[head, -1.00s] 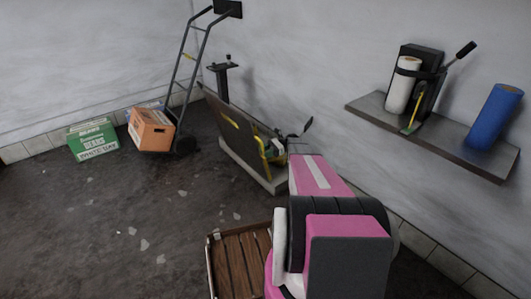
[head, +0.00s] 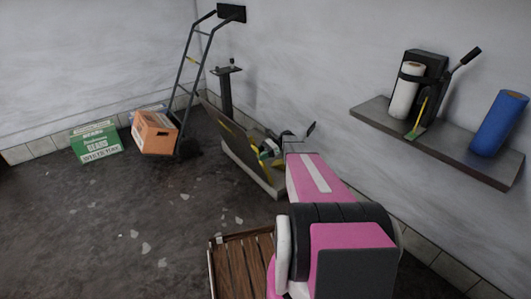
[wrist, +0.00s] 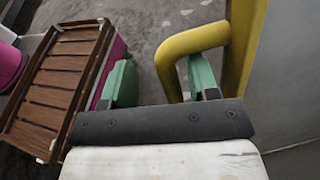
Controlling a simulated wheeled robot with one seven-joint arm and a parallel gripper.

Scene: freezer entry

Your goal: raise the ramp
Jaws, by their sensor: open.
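The ramp (head: 232,132) is a dark, tilted panel with yellow parts, beside the right wall in the head view. A pale slab edge runs along its foot. A thick yellow bar (wrist: 196,41), bent like a handle, shows in the wrist view. My gripper (wrist: 162,82) is open, with green fingers. The right finger overlaps the inside of the bar's bend, and the bar's short end lies between the fingers, nearer the right one. I cannot tell whether they touch. In the head view my gripper (head: 268,150) is at the ramp's near side, partly hidden by my pink arm.
A slatted wooden tray (head: 212,272) is at the front, left of my arm. A hand truck (head: 190,75), an orange box (head: 155,135) and a green box (head: 96,143) stand at the back. A wall shelf (head: 440,145) is at right. The floor at left is clear.

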